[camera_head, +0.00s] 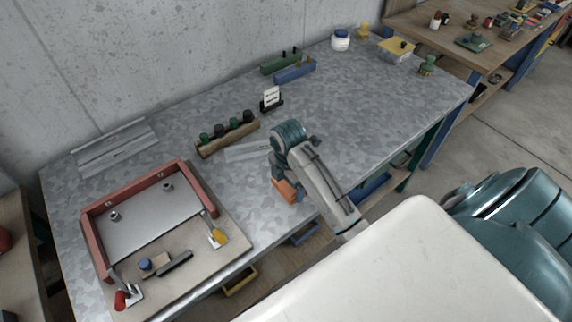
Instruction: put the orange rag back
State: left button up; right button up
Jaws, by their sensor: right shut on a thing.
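The orange rag (286,190) shows at the front edge of the grey metal table (345,130), just under the end of my right arm. My right gripper (281,178) is shut on the rag. The arm link hides most of the gripper's fingers and part of the rag. I cannot tell whether the rag touches the table top. My left gripper is not in view.
A red frame fixture (128,195) stands on a board at the left. A wooden block with several dark knobs (228,138), a small card stand (271,98), and green (280,62) and blue (295,72) holders stand behind. The table's right half is mostly clear.

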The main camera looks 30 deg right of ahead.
aim_at(287, 185)
jog(key=shift+w+d+r, duration=0.1)
jog(key=shift+w+d, duration=0.2)
jog(key=shift+w, duration=0.2)
jog(key=shift+w+d+p, duration=0.15)
jog(key=shift+w+p, duration=0.15)
jog(key=shift+p, duration=0.2)
notch_tip(287, 185, down, 4)
jog(key=shift+r+p, duration=0.25)
jog(key=shift+p, duration=0.55)
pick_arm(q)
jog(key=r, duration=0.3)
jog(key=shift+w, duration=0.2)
pick_arm(e)
jog(key=shift+f, duration=0.1)
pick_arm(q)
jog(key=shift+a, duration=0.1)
pick_arm(e)
jog(key=shift+f, duration=0.1)
jog(key=o, duration=0.7)
